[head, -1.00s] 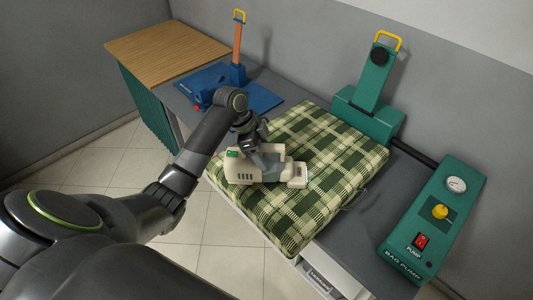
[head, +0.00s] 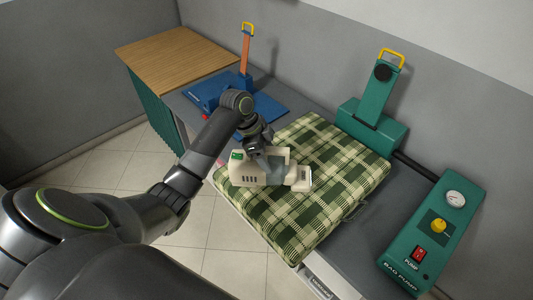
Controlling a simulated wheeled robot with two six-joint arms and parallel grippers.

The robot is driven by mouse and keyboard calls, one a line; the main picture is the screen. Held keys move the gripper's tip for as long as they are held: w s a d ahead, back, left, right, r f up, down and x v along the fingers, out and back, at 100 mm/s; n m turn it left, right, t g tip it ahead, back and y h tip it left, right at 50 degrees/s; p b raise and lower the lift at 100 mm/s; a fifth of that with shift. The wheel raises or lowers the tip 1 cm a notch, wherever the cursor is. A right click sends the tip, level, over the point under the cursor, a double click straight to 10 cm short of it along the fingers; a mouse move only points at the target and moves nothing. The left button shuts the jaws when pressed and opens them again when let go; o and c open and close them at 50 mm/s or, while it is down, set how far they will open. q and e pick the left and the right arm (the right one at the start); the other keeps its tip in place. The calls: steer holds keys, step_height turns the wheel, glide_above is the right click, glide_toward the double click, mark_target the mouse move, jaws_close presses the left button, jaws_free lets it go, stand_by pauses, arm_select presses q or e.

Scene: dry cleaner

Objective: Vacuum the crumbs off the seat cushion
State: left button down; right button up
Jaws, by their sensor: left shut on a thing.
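The seat cushion (head: 312,214), green and cream plaid, lies flat on the grey counter. My left gripper (head: 266,164) is shut on a cream handheld vacuum (head: 247,174). The vacuum is over the left part of the cushion, with its nozzle end (head: 301,178) pointing right. I cannot tell whether the nozzle touches the fabric. No crumbs can be made out at this size; the vacuum and gripper hide part of the cushion. My right gripper is not in view.
A green bag pump (head: 432,236) stands right of the cushion, and a green upright device (head: 368,125) behind it. A blue device (head: 262,106) stands behind my left arm. A wooden-topped table (head: 175,58) is at the far left. The tiled floor in front is clear.

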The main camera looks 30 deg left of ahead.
mark_target(271, 148)
arm_select(q)
steer(key=shift+w+r, duration=0.1)
steer(key=shift+r, duration=0.7)
steer(key=shift+r, duration=1.5)
